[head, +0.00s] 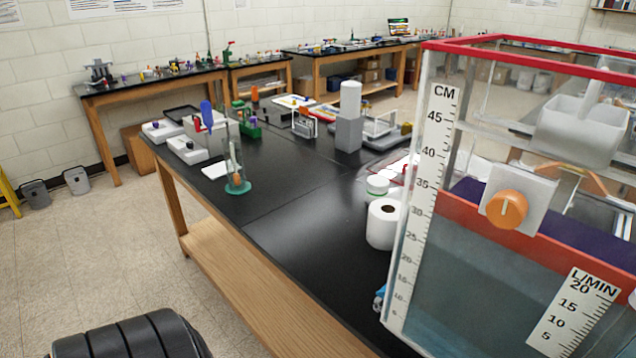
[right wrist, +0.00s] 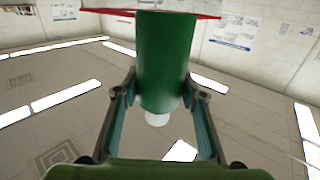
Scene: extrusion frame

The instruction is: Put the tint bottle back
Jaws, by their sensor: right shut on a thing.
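The tint bottle appears to be the green cylinder (right wrist: 165,60) in the right wrist view, with a small white end (right wrist: 157,119) showing at its lower part in the picture. My right gripper (right wrist: 157,94) is shut on it, one finger on each side. In the head view I see neither the bottle nor either gripper. Where the bottle's place is, I cannot tell.
A large clear tank (head: 470,215) with red edges, scales and an orange knob (head: 507,209) fills the right. Beside it on the black bench (head: 285,265) are a white roll (head: 383,225) and a small white-lidded jar (head: 377,185). The bench's near left part is clear.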

